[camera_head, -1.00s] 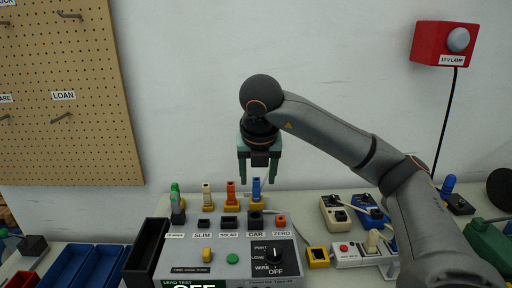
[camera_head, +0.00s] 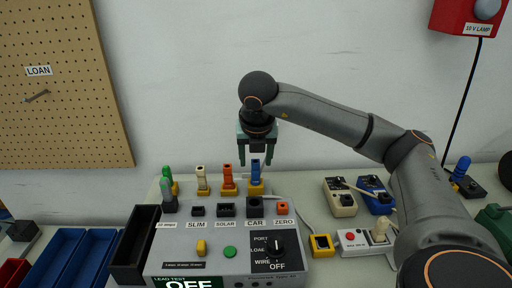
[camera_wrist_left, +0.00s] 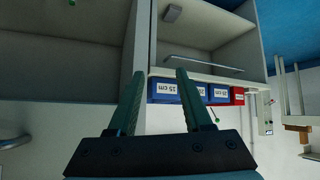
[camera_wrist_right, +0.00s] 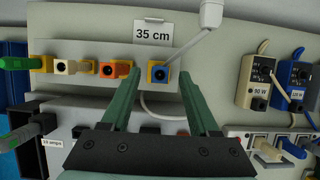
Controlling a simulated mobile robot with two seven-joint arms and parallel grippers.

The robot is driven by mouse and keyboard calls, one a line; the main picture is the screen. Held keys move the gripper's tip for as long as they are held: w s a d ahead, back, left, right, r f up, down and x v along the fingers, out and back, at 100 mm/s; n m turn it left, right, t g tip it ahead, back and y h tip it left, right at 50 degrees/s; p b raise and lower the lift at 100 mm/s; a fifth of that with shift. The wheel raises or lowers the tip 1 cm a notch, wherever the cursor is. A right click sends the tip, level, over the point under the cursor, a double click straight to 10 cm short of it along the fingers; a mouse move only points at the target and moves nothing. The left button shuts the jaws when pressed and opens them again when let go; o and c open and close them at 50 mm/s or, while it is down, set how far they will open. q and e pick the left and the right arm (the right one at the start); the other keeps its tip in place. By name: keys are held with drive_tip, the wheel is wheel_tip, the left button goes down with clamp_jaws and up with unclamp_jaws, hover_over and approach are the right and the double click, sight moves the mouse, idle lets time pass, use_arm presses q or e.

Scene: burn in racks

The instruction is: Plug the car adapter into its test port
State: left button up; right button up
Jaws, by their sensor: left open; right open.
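A tester box has a row of ports; the CAR port (camera_head: 255,206) is a dark square socket near the right end and looks empty. Behind it stand adapters in a row, with a blue one (camera_head: 255,173) in a yellow base at the right end, behind the CAR port. It also shows in the right wrist view (camera_wrist_right: 158,73). No label names which one is the car adapter. My right gripper (camera_head: 255,161) is open, fingers down, over the top of the blue adapter, holding nothing. My left gripper (camera_wrist_left: 155,85) is open and empty, facing a shelf away from the tester.
Orange (camera_head: 228,180), white (camera_head: 202,181) and green (camera_head: 167,180) adapters stand close to the left of the blue one. A cable lies near the blue adapter under a 35 cm sign (camera_wrist_right: 153,34). Load boxes (camera_head: 339,204) stand to the right; blue bins (camera_head: 85,252) lie left.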

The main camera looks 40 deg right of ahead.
sight(256, 169)
drive_tip(key=x, duration=0.5)
drive_tip(key=shift+w+d+f, duration=0.1)
drive_tip(key=shift+w+f, duration=0.05)
drive_tip(key=shift+f, duration=0.15)
drive_tip(key=shift+c, duration=0.2)
clamp_jaws()
idle(0.5)
idle(1.3)
